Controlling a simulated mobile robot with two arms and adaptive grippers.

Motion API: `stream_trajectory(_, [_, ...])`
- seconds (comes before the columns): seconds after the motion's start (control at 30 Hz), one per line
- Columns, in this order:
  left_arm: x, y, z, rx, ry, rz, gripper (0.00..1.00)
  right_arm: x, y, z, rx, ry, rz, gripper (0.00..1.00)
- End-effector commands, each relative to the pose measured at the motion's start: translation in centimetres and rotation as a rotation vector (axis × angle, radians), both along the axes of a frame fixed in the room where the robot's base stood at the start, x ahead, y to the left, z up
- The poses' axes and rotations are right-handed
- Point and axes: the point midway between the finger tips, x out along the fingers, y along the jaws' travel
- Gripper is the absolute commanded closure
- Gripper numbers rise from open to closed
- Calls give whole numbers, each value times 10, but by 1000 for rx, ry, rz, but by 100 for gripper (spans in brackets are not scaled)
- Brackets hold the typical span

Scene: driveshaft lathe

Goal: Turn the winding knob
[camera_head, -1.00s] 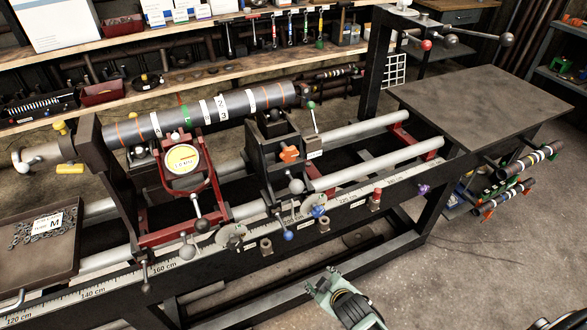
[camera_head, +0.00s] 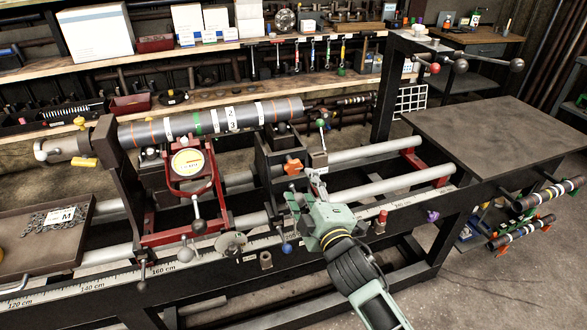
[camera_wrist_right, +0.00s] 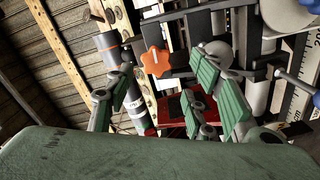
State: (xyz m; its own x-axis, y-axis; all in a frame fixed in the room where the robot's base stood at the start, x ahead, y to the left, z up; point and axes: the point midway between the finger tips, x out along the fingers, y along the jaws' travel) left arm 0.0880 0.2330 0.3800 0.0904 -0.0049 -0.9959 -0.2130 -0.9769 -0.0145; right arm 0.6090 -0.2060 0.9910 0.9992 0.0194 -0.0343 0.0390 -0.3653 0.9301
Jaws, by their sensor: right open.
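An orange star-shaped knob (camera_head: 293,166) sits on the front of the black carriage (camera_head: 270,150); it also shows in the right wrist view (camera_wrist_right: 155,61). I cannot tell for sure that this is the winding knob. My right gripper (camera_head: 304,194) is open and empty, just below and in front of the carriage, apart from the orange knob. In the right wrist view, its green fingers (camera_wrist_right: 155,92) spread to both sides below the orange knob. A round handwheel (camera_head: 230,244) and a blue ball knob (camera_head: 286,248) are lower on the rail. My left gripper is out of view.
A grey shaft (camera_head: 215,120) with coloured bands lies along the lathe. A red frame with a dial (camera_head: 188,162) stands left of the carriage. A green-tipped lever (camera_head: 320,122) rises at its right. A bare plate (camera_head: 490,120) is at the right end.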

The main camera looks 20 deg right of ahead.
Motion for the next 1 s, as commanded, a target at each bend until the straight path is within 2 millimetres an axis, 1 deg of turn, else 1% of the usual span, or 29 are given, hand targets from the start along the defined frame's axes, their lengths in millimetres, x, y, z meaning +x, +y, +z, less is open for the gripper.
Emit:
stream_trajectory(0.03, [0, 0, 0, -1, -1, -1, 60, 4, 2, 5, -22, -20, 8, 51])
stream_trajectory(0.13, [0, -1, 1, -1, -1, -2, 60, 12, 3, 10, -40, -38, 15, 51])
stream_trajectory(0.27, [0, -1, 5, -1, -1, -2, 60, 29, 4, 12, -41, -39, 16, 51])
stream_trajectory(0.4, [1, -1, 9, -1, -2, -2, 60, 53, 5, 11, -39, -38, 16, 51])
stream_trajectory(0.5, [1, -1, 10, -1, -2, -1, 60, 67, 5, 11, -39, -37, 15, 51])
stream_trajectory(0.6, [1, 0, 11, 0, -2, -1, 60, 77, 5, 10, -39, -36, 15, 51])
stream_trajectory(0.73, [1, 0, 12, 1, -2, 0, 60, 83, 6, 9, -39, -36, 15, 51])
stream_trajectory(1.0, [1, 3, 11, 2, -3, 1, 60, 84, 6, 9, -38, -35, 16, 51])
